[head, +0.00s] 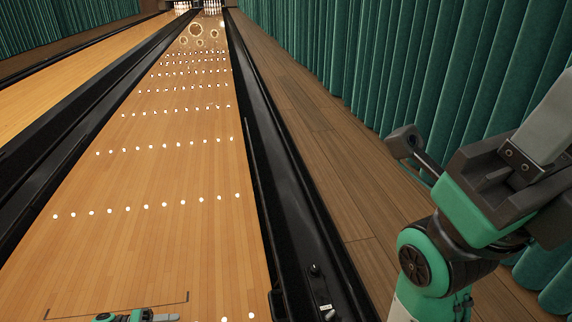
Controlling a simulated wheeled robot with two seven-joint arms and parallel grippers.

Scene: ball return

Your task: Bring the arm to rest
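My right arm (425,258) shows at the right of the head view. It has a green and dark joint low down and a dark link that runs up to a grey part at the right edge. I make out no fingers of my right gripper on it. A small green and grey part, apparently mine, just enters at the bottom edge, left of centre. My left gripper cannot be made out. No ball is in view.
A wooden bowling lane (150,180) with white dots runs away to white pins (212,6). Dark gutters (290,200) edge it. A second lane (60,85) lies left. A green curtain (440,70) hangs along the right, beyond a brown plank floor (320,140).

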